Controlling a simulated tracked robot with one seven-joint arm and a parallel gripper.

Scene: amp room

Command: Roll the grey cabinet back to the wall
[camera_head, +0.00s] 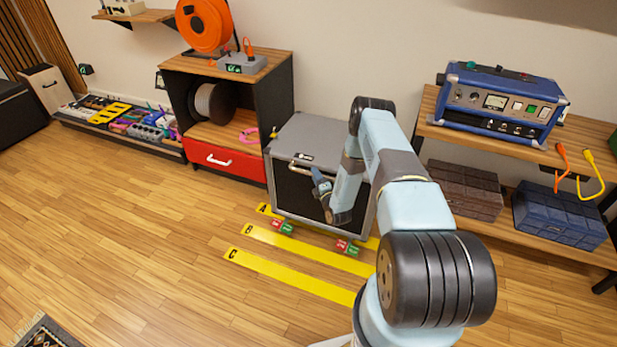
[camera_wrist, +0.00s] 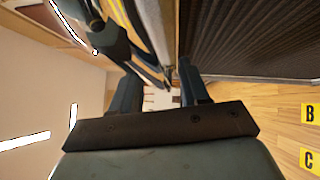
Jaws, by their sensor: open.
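The grey cabinet (camera_head: 312,139) stands upright close to the wall, with a grey top, a dark front and a light bar handle (camera_head: 298,168). Its front bottom edge is at the yellow strip A (camera_head: 265,209). Red and green wheel pieces (camera_head: 346,247) show at its front base. My gripper (camera_head: 317,174) is at the cabinet's upper front, just by the handle. In the wrist view, my gripper (camera_wrist: 158,90) has its two fingers apart, with the cabinet's dark grille (camera_wrist: 250,40) to the right. Whether the fingers touch the handle I cannot tell.
Yellow strips B (camera_head: 310,250) and C (camera_head: 290,277) lie on the floor before the cabinet. A wooden shelf unit with a red drawer (camera_head: 222,158) stands left of it. A bench with a blue amplifier (camera_head: 500,103) stands right.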

